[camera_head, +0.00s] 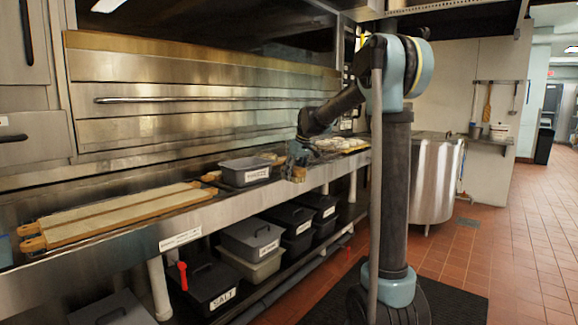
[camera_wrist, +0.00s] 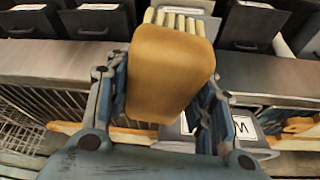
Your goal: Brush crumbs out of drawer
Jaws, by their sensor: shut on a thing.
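My gripper (camera_wrist: 165,88) is shut on a brush (camera_wrist: 170,60) with a smooth brown wooden block and a row of pale cream bristles. In the wrist view the bristles point to the top of the picture, toward dark labelled bins (camera_wrist: 95,20). In the head view my gripper (camera_head: 297,168) is at the counter's front edge, just right of a grey labelled bin (camera_head: 245,170); the brush is too small to make out there. No crumbs can be made out, and I cannot tell which container is the drawer.
Long wooden boards (camera_head: 120,217) lie on the steel counter (camera_head: 215,207) at left. Lidded bins (camera_head: 250,238) stand on the shelf below, with a red-handled tool (camera_head: 183,275) beside one. A steel kettle (camera_head: 435,180) stands at right. The tiled floor (camera_head: 525,230) at right is clear.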

